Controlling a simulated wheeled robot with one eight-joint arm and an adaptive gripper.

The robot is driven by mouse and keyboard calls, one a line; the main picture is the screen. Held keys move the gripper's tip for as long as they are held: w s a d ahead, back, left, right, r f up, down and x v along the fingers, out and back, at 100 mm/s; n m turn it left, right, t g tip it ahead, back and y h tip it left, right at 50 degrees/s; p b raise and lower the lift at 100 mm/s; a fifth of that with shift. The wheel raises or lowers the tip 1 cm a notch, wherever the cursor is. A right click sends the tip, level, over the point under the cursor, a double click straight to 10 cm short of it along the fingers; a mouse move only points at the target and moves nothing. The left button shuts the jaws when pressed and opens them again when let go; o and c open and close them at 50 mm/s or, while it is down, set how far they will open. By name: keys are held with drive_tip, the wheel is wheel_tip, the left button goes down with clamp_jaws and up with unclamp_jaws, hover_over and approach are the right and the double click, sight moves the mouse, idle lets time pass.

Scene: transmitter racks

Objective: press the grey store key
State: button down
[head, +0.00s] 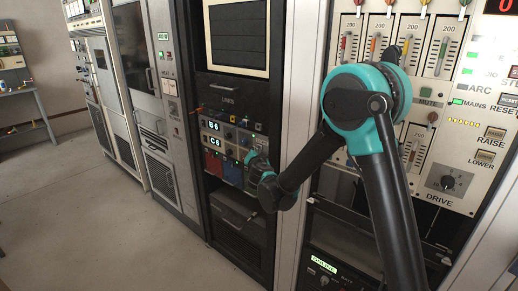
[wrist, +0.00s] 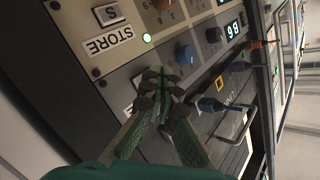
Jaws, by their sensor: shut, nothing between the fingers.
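In the wrist view, the STORE label (wrist: 108,40) is on the light panel at the upper left. The grey store key (wrist: 109,14), marked S, sits beside it near the top edge. A lit green lamp (wrist: 147,38) is just right of the label. My gripper (wrist: 160,78) is shut and empty, with its tips in front of the panel, below and right of the label and apart from the key in the picture. I cannot tell whether the tips touch the panel.
A blue knob (wrist: 185,55), a dark knob (wrist: 214,34) and a B6 display (wrist: 233,29) are near the tips. Cables plug into the panel (wrist: 210,104) at the right. In the head view, the LINKS rack (head: 228,88) stands beside the slider panel (head: 395,50). Open floor (head: 110,235) lies left.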

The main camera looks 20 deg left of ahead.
drive_tip(key=s, duration=0.1)
drive_tip(key=s+a, duration=0.1)
drive_tip(key=s, duration=0.1)
drive_tip(key=s+a, duration=0.1)
drive_tip(key=shift+s, duration=0.35)
idle(0.7)
